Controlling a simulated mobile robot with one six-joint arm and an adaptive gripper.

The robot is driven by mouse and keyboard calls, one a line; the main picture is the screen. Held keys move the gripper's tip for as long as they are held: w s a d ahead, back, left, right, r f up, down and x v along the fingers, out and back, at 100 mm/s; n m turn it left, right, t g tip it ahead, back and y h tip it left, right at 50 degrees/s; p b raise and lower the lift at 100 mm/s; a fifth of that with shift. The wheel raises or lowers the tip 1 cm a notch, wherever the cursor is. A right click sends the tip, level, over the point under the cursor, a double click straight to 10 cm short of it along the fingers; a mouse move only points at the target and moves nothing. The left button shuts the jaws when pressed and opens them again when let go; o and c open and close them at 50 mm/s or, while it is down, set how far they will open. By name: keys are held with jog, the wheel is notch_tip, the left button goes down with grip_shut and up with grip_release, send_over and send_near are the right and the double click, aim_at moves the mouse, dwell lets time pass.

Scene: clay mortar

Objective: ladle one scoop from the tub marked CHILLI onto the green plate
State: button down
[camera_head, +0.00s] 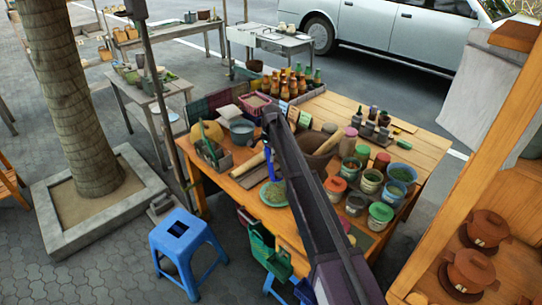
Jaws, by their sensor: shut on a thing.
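My arm reaches across the table from the bottom of the view.
A large brown mortar (318,146) stands behind the tubs. Bottles (291,84) crowd the back left, with a grey-blue pot (241,130) nearer. A post (160,100) rises at the table's left, and a blue stool (185,240) stands in front.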

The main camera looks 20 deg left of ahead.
jog(key=shift+d, duration=0.25)
jog(key=s+d+f+t+y+b, duration=0.5)
jog(key=d+f+y+b, duration=0.5)
jog(key=b, duration=1.1)
jog(key=shift+s+d+n+y, duration=0.2)
jog(key=shift+d+n+y, duration=0.1)
jog(key=shift+d+y, duration=1.1)
jog(key=shift+d+b, duration=0.1)
jog(key=shift+b, duration=0.2)
